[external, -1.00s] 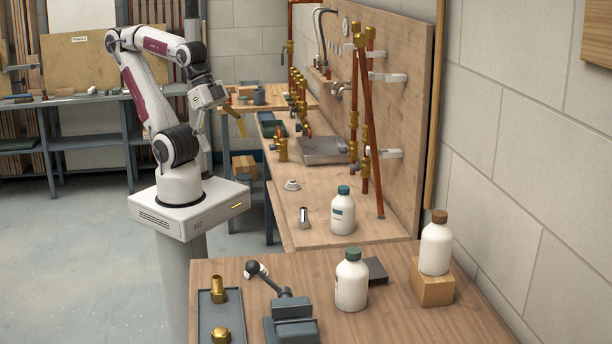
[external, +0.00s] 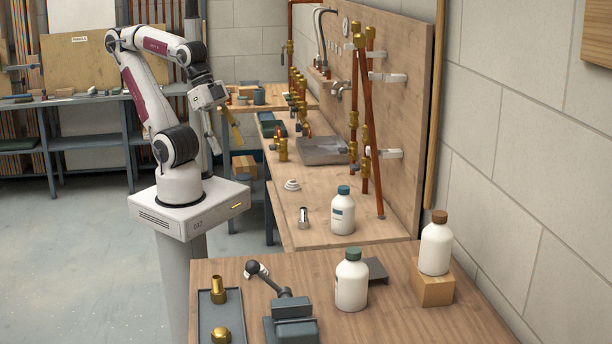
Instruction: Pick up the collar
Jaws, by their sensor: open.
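A small white stepped ring (external: 292,184) lies on the middle wooden bench, near its left edge. A short chrome cylinder (external: 303,217) stands nearer the camera on the same bench. I cannot tell for certain which of these is the collar. My gripper (external: 228,146) is open and empty, pointing down, with its fingers spread. It hangs in the air left of the bench in the picture, up and to the left of the white ring, and touches nothing.
A white bottle with a teal cap (external: 343,211) stands right of the chrome cylinder. Brass valves (external: 282,149) and a grey tray (external: 323,151) are farther back. Copper pipes (external: 364,130) rise along the board. The bench around the white ring is clear.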

